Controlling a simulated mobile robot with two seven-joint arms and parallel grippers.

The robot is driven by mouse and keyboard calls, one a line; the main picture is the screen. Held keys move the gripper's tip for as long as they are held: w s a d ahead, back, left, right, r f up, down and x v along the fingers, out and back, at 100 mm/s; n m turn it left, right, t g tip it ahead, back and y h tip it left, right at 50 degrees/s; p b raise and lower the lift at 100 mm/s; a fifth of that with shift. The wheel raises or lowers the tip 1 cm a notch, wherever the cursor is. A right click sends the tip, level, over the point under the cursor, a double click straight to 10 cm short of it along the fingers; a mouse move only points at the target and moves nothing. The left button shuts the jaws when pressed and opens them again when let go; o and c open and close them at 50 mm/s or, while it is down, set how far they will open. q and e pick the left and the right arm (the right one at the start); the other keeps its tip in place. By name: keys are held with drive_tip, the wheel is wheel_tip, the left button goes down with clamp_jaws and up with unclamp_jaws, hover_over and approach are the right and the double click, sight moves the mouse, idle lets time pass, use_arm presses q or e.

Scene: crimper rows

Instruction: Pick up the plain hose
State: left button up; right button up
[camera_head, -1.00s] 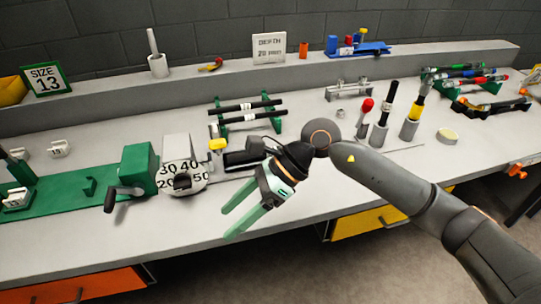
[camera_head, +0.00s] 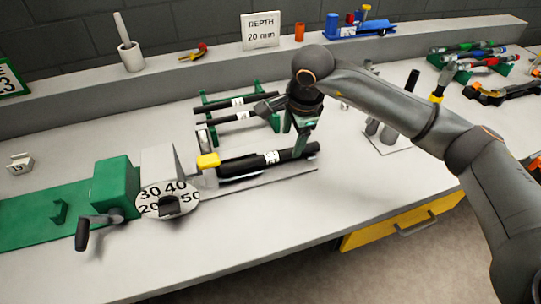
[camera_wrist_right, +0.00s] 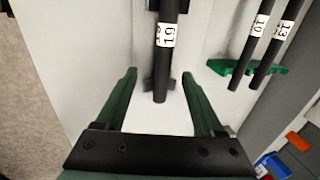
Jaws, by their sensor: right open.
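A plain black hose (camera_head: 240,164) with a white label lies nearly level in a low holder beside the dial machine. In the right wrist view this hose (camera_wrist_right: 163,75) has label 19, and its near end lies between my fingers with gaps on both sides. My right gripper (camera_head: 296,136) is open and points down over the hose's right end. In its own view, the fingers of the right gripper (camera_wrist_right: 159,76) straddle the hose without visibly touching it. Part of the holder (camera_wrist_right: 148,86) shows under the hose. My left gripper is not in view.
Two thinner black hoses (camera_head: 229,117) lie on a green rack (camera_head: 262,88) just behind; in the wrist view they read 10 and 13. A dial machine (camera_head: 166,197) and green crank unit (camera_head: 116,186) stand left. Upright grey holders (camera_head: 388,134) are to the right. The front bench edge is clear.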

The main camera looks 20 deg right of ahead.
sight(285, 152)
drive_tip(key=shift+w+a+x, duration=0.15)
drive_tip(key=shift+x, duration=1.65)
drive_tip(key=shift+w+a+x, duration=0.15)
drive_tip(key=shift+w+x, duration=0.05)
drive_tip(key=shift+x, duration=1.55)
drive_tip(key=shift+r, duration=0.1)
clamp_jaws()
